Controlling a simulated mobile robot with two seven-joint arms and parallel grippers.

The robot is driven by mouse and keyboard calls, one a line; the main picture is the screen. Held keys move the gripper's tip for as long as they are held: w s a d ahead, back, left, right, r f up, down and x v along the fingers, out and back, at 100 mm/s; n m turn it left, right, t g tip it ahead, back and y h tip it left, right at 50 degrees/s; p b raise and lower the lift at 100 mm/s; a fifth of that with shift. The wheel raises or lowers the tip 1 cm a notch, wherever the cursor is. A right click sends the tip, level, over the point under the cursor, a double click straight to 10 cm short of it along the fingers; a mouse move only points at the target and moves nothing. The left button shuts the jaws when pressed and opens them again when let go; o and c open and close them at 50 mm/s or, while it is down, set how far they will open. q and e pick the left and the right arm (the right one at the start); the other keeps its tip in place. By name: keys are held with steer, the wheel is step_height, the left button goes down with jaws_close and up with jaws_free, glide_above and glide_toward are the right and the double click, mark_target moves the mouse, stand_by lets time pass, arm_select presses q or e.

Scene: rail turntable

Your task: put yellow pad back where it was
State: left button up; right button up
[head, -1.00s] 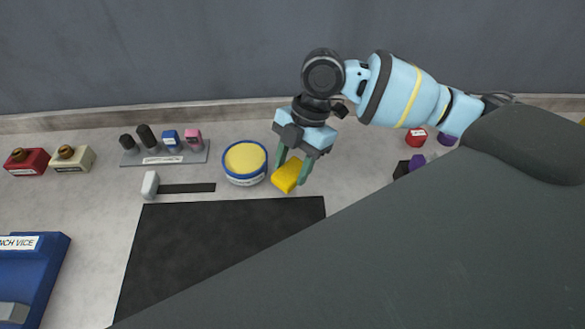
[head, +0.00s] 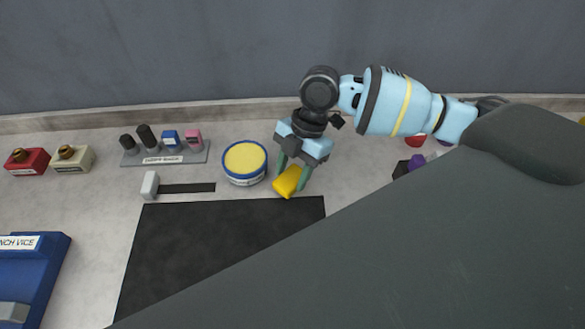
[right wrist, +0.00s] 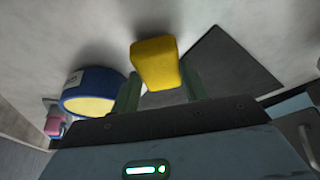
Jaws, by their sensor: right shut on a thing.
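The yellow pad (head: 287,181) is a small yellow block held between the fingers of my right gripper (head: 293,177). It is just right of the round blue tin with a yellow top, near the far edge of the black mat. In the right wrist view the yellow pad (right wrist: 155,64) shows between the two green fingers (right wrist: 158,92). I cannot tell whether the pad touches the table. My left gripper is not in view.
The blue tin (head: 245,161) stands close left of the pad. A grey rack (head: 165,157) with several small items is farther left. A black mat (head: 215,240) lies in front, with a white-headed hammer-like tool (head: 151,185) beside it. My own dark body part covers the lower right.

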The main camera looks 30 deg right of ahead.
steer(key=shift+f, duration=0.25)
steer(key=o, duration=0.9)
steer(key=shift+r, duration=0.1)
steer(key=shift+r, duration=0.35)
steer(key=v, duration=1.2)
steer(key=shift+f, duration=0.1)
